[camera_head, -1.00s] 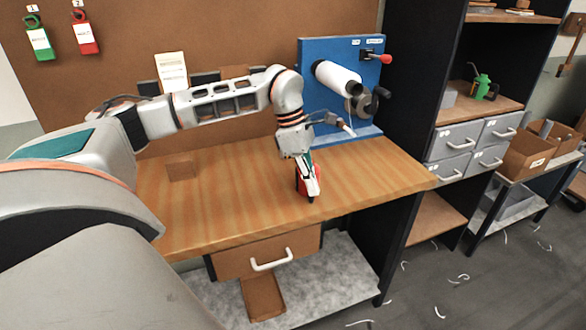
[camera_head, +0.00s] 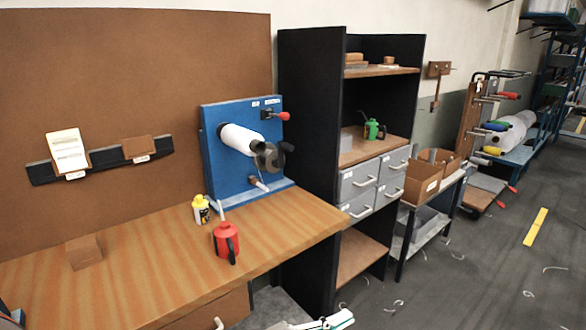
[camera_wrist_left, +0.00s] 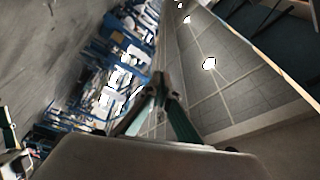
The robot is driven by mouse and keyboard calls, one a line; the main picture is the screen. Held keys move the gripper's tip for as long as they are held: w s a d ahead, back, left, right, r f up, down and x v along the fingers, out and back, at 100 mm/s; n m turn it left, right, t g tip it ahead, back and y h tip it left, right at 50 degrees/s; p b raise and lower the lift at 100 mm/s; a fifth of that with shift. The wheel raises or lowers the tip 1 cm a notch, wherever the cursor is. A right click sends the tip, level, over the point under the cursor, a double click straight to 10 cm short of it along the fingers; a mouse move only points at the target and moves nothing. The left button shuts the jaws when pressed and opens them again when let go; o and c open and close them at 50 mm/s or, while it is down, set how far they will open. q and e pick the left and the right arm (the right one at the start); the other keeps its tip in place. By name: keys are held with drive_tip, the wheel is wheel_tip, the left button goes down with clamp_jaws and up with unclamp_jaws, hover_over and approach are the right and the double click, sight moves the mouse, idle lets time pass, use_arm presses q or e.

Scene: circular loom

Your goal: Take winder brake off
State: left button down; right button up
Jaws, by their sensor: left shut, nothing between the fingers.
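The blue winder panel (camera_head: 222,172) stands upright on the back right of the wooden table. A lever with a red knob (camera_head: 284,116) sticks out at its upper right, next to small labels I cannot read. A white roll (camera_head: 240,139) with a dark disc and crank (camera_head: 270,156) is mounted below it. A small lever with a pale tip (camera_head: 259,185) sits lower on the panel. My right gripper is out of view.
A red can (camera_head: 226,240) and a yellow bottle (camera_head: 201,209) stand on the table (camera_head: 150,265) in front of the panel. A brown block (camera_head: 84,252) is at left. A black shelf unit (camera_head: 311,160) rises close on the panel's right.

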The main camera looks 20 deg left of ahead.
use_arm(q)
drive_tip(key=s+a+f+n+g+y, duration=0.2)
drive_tip(key=s+a+f+n+y, duration=0.3)
drive_tip(key=s+f+n, duration=0.3)
drive_tip(key=s+a+f+n+g+y, duration=0.2)
drive_tip(key=s+a+f+n+y, duration=0.3)
drive_tip(key=s+f, duration=0.5)
wheel_tip(320, 180, down, 8)
drive_tip(key=a+n, duration=0.2)
drive_tip(key=n, duration=0.1)
drive_tip(key=shift+r+n+g+y, duration=0.2)
drive_tip(key=shift+n+g+y, duration=0.1)
drive_tip(key=shift+n, duration=0.1)
